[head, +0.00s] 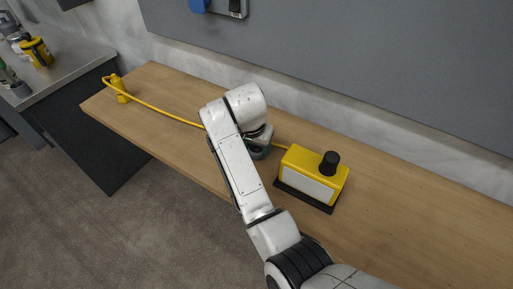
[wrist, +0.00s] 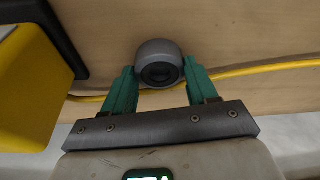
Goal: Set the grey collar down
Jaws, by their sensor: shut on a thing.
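The grey collar (wrist: 158,50) is a short, round grey ring with a dark bore, seen between the green fingertips of my gripper (wrist: 159,72) in the wrist view. The fingers are shut on its sides. Light wood bench top shows behind it, and I cannot tell whether the collar touches it or hangs above. In the head view my gripper (head: 257,150) is over the middle of the bench (head: 180,97), left of the yellow box. My arm and wrist mostly hide the collar there.
A yellow box (head: 301,159) with a white front panel and black knob (head: 329,163) stands close right of my gripper. A yellow cable (head: 160,110) runs along the bench from a small yellow device (head: 119,90) and passes near the fingers. The bench's right part is clear.

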